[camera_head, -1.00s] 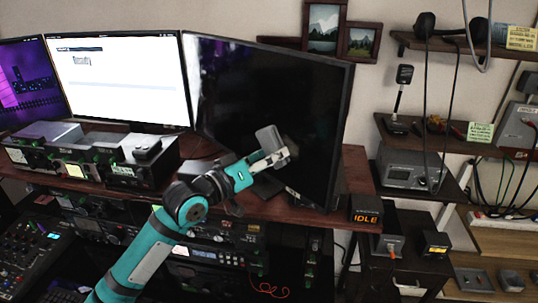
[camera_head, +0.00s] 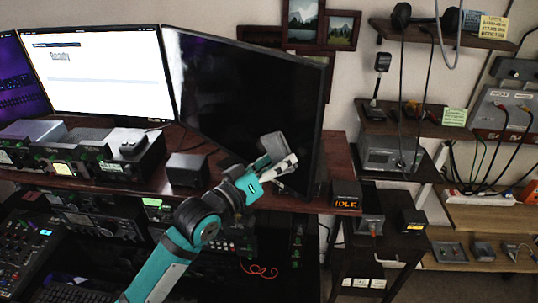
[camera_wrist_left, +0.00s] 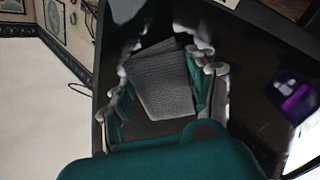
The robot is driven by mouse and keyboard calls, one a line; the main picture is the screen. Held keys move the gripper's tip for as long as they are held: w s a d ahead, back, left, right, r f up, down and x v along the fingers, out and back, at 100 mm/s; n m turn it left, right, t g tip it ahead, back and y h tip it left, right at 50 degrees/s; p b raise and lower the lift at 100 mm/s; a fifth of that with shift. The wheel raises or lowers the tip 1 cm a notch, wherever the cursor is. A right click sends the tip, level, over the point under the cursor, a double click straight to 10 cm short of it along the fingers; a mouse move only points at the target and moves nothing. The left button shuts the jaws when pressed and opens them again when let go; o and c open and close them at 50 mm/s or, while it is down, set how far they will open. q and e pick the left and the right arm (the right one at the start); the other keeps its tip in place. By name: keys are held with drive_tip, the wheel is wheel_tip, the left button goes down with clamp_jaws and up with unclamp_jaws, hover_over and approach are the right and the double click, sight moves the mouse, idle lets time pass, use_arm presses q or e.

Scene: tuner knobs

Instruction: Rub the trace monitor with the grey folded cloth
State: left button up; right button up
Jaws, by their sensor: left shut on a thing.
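The dark-screened monitor (camera_head: 235,95), the rightmost of three screens, stands on the desk; I take it for the trace monitor. My left gripper (camera_head: 281,163) is in front of its lower right part, shut on the grey folded cloth (camera_head: 270,147). In the left wrist view the cloth (camera_wrist_left: 165,85) sits between both fingers, facing the dark screen (camera_wrist_left: 255,65). I cannot tell whether the cloth touches the glass. Pale smears show at the screen's upper left, dirt or reflection. My right gripper is not in view.
A lit white monitor (camera_head: 97,72) stands to the left. A small black box (camera_head: 187,169) sits on the desk beside my arm. An orange IDLE display (camera_head: 346,196) is at the desk's right end. Shelves with a headset (camera_head: 402,15) and devices are on the right.

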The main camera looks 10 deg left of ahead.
sight(261, 144)
use_arm(q)
drive_tip(key=shift+w+a+f, duration=0.1)
drive_tip(key=shift+w+a, duration=0.05)
drive_tip(key=shift+a, duration=0.05)
drive_tip(key=shift+w+a+b, duration=0.4)
drive_tip(key=shift+w+a, duration=0.45)
drive_tip(key=shift+a, duration=0.3)
drive_tip(key=shift+w+a+b, duration=0.4)
drive_tip(key=shift+w+a, duration=0.45)
drive_tip(key=shift+a, duration=0.3)
drive_tip(key=shift+w+a, duration=0.45)
drive_tip(key=shift+a, duration=0.2)
drive_tip(key=shift+s, duration=0.1)
drive_tip(key=shift+s+a, duration=0.3)
drive_tip(key=shift+s, duration=0.1)
drive_tip(key=shift+p+v, duration=0.45)
drive_tip(key=shift+v, duration=1.8)
